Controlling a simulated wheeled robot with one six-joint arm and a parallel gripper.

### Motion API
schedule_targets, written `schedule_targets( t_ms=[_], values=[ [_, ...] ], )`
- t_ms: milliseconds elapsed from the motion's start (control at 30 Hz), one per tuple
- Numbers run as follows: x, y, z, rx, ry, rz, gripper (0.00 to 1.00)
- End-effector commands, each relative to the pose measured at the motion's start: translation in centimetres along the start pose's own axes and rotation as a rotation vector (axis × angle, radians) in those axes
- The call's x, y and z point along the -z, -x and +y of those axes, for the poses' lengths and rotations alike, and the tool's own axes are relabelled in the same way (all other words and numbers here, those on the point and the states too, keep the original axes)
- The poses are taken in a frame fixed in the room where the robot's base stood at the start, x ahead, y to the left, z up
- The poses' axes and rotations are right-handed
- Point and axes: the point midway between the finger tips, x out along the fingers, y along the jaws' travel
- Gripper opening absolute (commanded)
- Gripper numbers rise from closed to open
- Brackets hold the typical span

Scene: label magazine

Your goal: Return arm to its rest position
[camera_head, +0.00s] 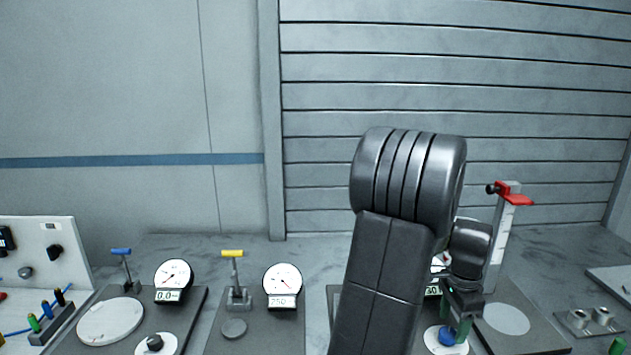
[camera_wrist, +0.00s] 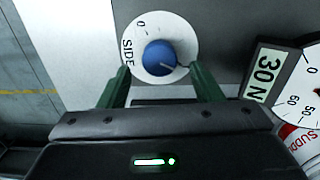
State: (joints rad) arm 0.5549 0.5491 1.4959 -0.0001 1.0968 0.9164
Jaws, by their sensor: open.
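My gripper (camera_wrist: 156,85) is open in the wrist view, with its two green fingers apart. A blue knob (camera_wrist: 160,56) on a white round dial plate lies just beyond the fingertips, roughly between them in the picture. I cannot tell whether the fingers touch the knob. In the head view my arm rises in the middle right and bends down to my gripper (camera_head: 459,318), which is over the blue knob (camera_head: 447,336). My arm hides part of the panel behind it.
A gauge (camera_wrist: 307,95) with a "30 N" label sits right of the knob. A post with a red clamp (camera_head: 513,197) stands right of my arm. Left are gauges (camera_head: 283,279), a yellow-handled lever (camera_head: 232,254) and a blue-handled lever (camera_head: 121,252). Air above the bench is free.

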Motion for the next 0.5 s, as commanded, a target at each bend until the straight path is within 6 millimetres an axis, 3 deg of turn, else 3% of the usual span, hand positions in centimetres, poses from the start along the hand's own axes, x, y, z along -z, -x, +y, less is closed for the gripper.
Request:
schedule_targets(
  t_ms=[200,500],
  values=[
    [0.0,-2.1,0.0,-0.001,0.000,-0.001,0.59],
    [0.0,-2.3,0.0,0.001,0.009,0.000,0.59]
  ],
)
